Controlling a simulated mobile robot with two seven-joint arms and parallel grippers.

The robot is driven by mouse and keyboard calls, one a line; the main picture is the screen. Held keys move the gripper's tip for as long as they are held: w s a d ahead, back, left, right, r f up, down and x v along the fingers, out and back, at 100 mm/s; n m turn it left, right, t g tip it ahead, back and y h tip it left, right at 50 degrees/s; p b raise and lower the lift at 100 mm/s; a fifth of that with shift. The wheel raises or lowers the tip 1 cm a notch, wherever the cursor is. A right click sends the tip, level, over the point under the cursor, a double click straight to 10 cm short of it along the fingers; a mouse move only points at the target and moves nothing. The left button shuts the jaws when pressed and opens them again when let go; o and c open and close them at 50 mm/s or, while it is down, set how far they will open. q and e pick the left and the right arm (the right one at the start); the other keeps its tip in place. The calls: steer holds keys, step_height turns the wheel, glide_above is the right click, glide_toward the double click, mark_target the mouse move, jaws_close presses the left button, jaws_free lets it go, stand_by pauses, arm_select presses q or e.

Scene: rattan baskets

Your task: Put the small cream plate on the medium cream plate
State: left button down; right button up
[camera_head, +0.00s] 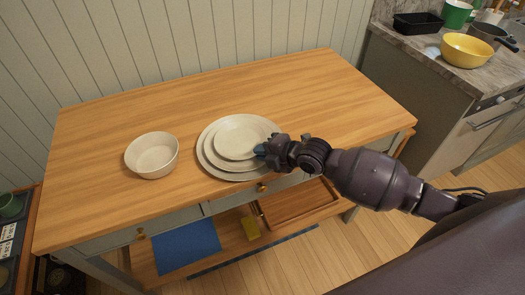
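The small cream plate (240,135) is the topmost of a stack of cream plates on the wooden table. The medium cream plate (208,151) shows as a rim beneath it, mostly covered. The small plate sits off-centre, toward the upper right of the rims below; whether it rests flat or is slightly raised is unclear. My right gripper (262,151) reaches in from the right, its fingertips at the small plate's right front rim. The finger gap is too small and hidden to read. My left gripper is not in view.
A larger cream plate (202,136) lies at the bottom of the stack. A cream bowl (152,155) stands to the left on the table (300,92). The table's back and right are clear. A counter with a yellow bowl (466,50) and black tray (417,23) stands at the upper right.

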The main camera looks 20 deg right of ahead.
steer(key=shift+o, duration=0.7)
steer(key=shift+s+d+r, duration=0.15)
steer(key=shift+s+d, duration=0.1)
steer(key=v, duration=1)
steer(key=s+d+f+m+t+h, duration=0.1)
steer(key=s+d+f+m+h, duration=0.2)
steer(key=s+f+m+h, duration=0.4)
steer(key=s+f+m, duration=0.7)
steer(key=s+m, duration=0.2)
steer(key=m, duration=0.7)
steer(key=shift+f+m+h+p, duration=0.3)
steer(key=shift+f+m+p, duration=0.1)
